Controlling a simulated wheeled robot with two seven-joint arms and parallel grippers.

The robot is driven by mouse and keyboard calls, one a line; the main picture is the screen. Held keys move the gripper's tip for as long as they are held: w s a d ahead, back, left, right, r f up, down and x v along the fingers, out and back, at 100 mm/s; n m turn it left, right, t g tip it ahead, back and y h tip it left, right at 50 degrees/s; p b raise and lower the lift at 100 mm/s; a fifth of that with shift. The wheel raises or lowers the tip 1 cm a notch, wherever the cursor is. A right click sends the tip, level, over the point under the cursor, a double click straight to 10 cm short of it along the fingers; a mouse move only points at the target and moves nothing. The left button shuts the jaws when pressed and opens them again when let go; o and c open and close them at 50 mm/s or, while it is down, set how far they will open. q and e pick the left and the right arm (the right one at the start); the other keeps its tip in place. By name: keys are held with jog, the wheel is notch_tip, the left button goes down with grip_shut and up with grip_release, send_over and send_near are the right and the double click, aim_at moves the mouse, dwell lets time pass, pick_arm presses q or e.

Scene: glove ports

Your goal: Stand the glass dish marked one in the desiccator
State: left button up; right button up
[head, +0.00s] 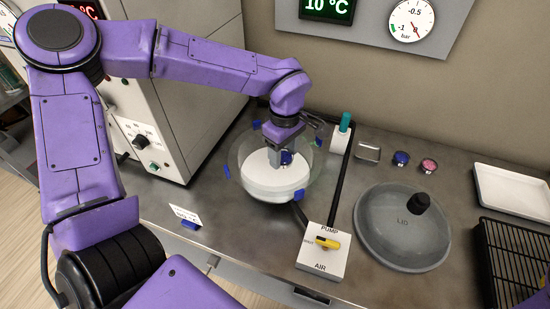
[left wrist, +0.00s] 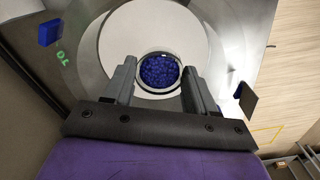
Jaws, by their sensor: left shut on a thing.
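The desiccator (head: 236,170) is an open clear glass bowl with blue tabs and a white plate (head: 268,181) inside. My left gripper (head: 285,160) reaches down into it from above and is shut on a small round glass dish of blue beads (head: 287,157). In the left wrist view the dish (left wrist: 160,70) sits between my two fingers (left wrist: 160,88), with the white plate (left wrist: 190,30) behind it. The dish looks level, low over the plate; I cannot tell whether it touches. No mark on it can be read. My right gripper is out of view.
The lid (head: 390,235) lies on the bench to the right. A pump/air valve box (head: 324,254) stands in front. A blue-filled dish (head: 401,158), a pink-filled dish (head: 428,165), a teal-capped bottle (head: 341,140), a white tray (head: 510,190) and a black rack (head: 515,260) stand rightward.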

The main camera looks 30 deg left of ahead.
aim_at(275, 171)
pick_arm(q)
jog(key=a+f, duration=0.1)
jog(key=w+a+f, duration=0.1)
jog(key=shift+w+f, duration=0.1)
jog(key=shift+f, duration=0.2)
jog(key=shift+a+f, duration=0.2)
jog(key=shift+f, duration=0.05)
jog(key=f, duration=0.2)
jog(key=a+f+p, duration=0.1)
jog(key=shift+f, duration=0.35)
jog(key=shift+d+f, duration=0.1)
jog(key=shift+f, duration=0.1)
jog(key=shift+f, duration=0.15)
jog(key=o, duration=1)
jog(key=shift+o, duration=0.2)
